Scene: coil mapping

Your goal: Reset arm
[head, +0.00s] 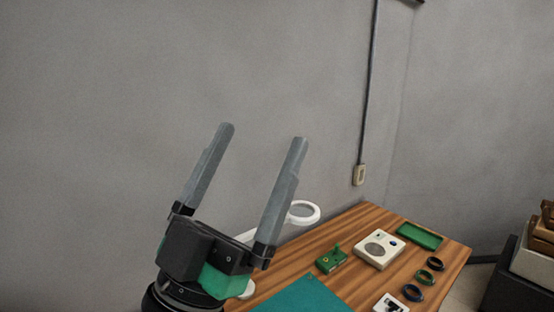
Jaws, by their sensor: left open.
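My left gripper (262,134) is in the lower left of the head view, with its two long grey fingers pointing up and spread apart. It is open, and nothing shows between the fingers. It stands in front of the wall and the left end of the wooden table (455,256), and hides part of a white ring-shaped magnifier lamp (316,220). My right gripper is not in view. Three dark rings (435,264) lie at the right side of the table.
On the table are a teal mat (303,297), a green device (332,259), a beige box with a round grille (379,250), a green tray (420,236) and a white card (390,303). Stacked boxes (538,262) stand at the right.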

